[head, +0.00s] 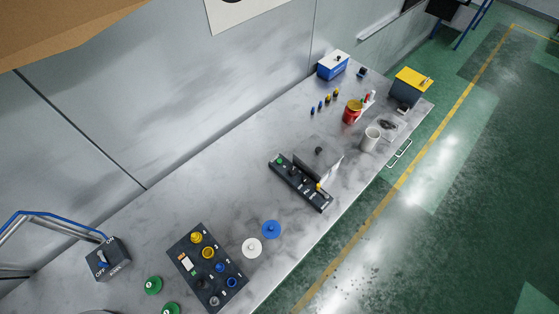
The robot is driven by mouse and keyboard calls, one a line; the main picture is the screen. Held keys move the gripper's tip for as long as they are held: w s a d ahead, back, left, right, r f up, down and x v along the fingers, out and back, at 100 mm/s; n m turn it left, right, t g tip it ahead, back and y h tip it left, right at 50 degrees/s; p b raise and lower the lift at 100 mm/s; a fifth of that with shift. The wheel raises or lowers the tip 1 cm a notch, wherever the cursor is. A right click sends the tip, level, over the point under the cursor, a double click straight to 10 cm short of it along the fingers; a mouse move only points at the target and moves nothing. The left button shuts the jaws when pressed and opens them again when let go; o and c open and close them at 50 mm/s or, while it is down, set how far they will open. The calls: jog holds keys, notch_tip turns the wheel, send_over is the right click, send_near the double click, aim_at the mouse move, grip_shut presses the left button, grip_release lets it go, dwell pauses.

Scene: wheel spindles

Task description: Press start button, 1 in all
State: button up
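No button in view has a readable start label. A dark spindle board (233,294) lies at the bottom centre, with yellow wheels (208,252) and blue wheels (231,282) on it. A small green spot (193,273) beside a white patch on this board may be a button; it is too small to tell. A dark control strip (313,199) in the middle of the bench carries a green knob or button (279,160) at its far left end. A grey switch box (108,261) marked ON and OFF stands at lower left. My gripper is not in view.
Loose green discs (153,285), a white disc (251,248) and a blue disc (271,229) lie near the board. A red can (351,112), a white mug (371,139), a blue box (332,65) and a yellow-topped box (411,86) stand farther back.

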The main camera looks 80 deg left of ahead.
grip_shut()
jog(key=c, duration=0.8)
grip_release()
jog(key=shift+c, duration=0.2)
